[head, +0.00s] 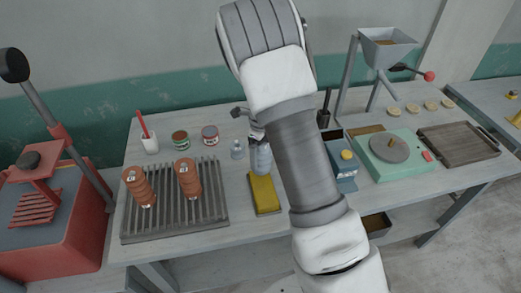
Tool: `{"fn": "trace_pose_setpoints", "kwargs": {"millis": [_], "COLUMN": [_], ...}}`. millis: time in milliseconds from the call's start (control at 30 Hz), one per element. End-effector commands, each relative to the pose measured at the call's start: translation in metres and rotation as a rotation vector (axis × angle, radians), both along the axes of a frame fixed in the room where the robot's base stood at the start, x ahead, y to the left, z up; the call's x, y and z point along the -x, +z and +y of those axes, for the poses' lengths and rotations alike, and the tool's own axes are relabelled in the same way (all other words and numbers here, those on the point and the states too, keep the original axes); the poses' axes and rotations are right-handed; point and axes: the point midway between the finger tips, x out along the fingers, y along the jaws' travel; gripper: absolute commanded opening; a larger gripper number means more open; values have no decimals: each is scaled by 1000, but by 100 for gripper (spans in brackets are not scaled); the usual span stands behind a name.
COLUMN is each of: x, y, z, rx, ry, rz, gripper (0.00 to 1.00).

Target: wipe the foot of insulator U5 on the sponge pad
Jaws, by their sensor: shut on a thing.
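My gripper (256,137) is mostly behind my arm in the head view. It is shut on a pale blue-grey upright thing (261,160), partly hidden; I cannot tell whether it is insulator U5. Its lower end is just behind the far end of the yellow sponge pad (265,195); I cannot tell whether they touch. Two brown ribbed insulators, a left one (140,188) and a right one (188,180), stand on the slatted rack (213,210). The marks on their tops are too small to read.
A small clear bottle (237,151) stands left of my gripper, with two lidded jars (210,136) (180,140) and a white cup (150,145) further left. Right of my arm are a blue box (343,172) and a green wheel unit (393,160).

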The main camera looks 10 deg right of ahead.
Motion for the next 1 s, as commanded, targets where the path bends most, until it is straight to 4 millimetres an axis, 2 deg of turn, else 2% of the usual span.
{"fn": "trace_pose_setpoints", "kwargs": {"millis": [200,400,667,1000], "x": [41,64,67,67], "y": [-5,-12,-24,-49], "z": [1,-1,-1,-1], "rx": [-4,4,6,6], "ry": [-2,-3,-2,-2], "rz": [3,1,0,0], "gripper": [0,0,0,0]}}
